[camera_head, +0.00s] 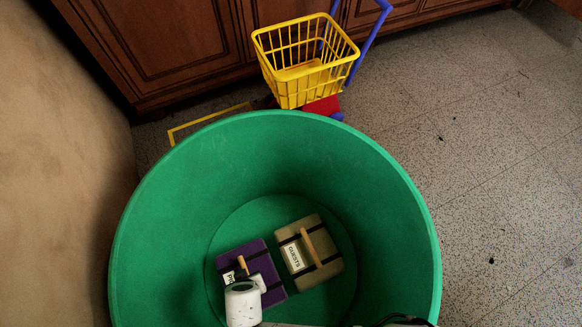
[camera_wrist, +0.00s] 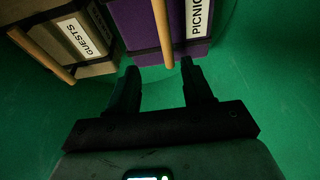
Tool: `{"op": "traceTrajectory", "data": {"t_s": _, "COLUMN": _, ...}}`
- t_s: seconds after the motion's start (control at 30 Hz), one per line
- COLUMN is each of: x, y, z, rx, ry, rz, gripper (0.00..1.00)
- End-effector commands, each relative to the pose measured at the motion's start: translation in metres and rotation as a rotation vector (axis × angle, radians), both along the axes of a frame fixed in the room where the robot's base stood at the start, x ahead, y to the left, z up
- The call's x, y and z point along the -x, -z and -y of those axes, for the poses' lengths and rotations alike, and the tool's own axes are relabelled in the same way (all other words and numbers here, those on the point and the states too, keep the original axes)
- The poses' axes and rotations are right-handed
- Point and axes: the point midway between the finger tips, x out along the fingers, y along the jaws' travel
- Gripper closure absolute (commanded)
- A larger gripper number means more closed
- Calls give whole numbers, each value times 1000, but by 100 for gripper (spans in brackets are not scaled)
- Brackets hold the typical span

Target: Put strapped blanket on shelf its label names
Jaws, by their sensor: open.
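A purple strapped blanket (camera_head: 262,262) and a tan strapped blanket (camera_head: 322,243) lie side by side in a green tub (camera_head: 160,205). Each has dark straps, a wooden handle and a white label. In the wrist view the purple blanket (camera_wrist: 145,28) reads "PICNIC" and the tan one (camera_wrist: 92,68) reads "GUESTS". My gripper (camera_wrist: 159,70) is open, with its dark fingers on either side of the end of the purple blanket's handle (camera_wrist: 165,35). I cannot tell whether they touch it. In the head view my white wrist hides part of the purple blanket. No shelf is in view.
The tub's tall round wall surrounds both blankets. Behind it stand a yellow basket cart (camera_head: 305,65) with a blue handle and brown wooden cabinets (camera_head: 165,45). A beige wall (camera_head: 65,150) is close at left. The speckled floor (camera_head: 500,170) at right is clear.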

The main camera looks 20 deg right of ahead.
Motion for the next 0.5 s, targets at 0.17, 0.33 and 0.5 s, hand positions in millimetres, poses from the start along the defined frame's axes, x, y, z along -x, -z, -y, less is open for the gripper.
{"op": "traceTrajectory", "data": {"t_s": 0.17, "x": -30, "y": -26, "z": 57, "rx": 24, "ry": 62, "rz": -35, "gripper": 49}}
{"op": "traceTrajectory", "data": {"t_s": 0.33, "x": -48, "y": -67, "z": 141, "rx": 44, "ry": 114, "rz": -93, "gripper": 49}}
{"op": "traceTrajectory", "data": {"t_s": 0.5, "x": -42, "y": -114, "z": 223, "rx": 44, "ry": 140, "rz": -147, "gripper": 49}}
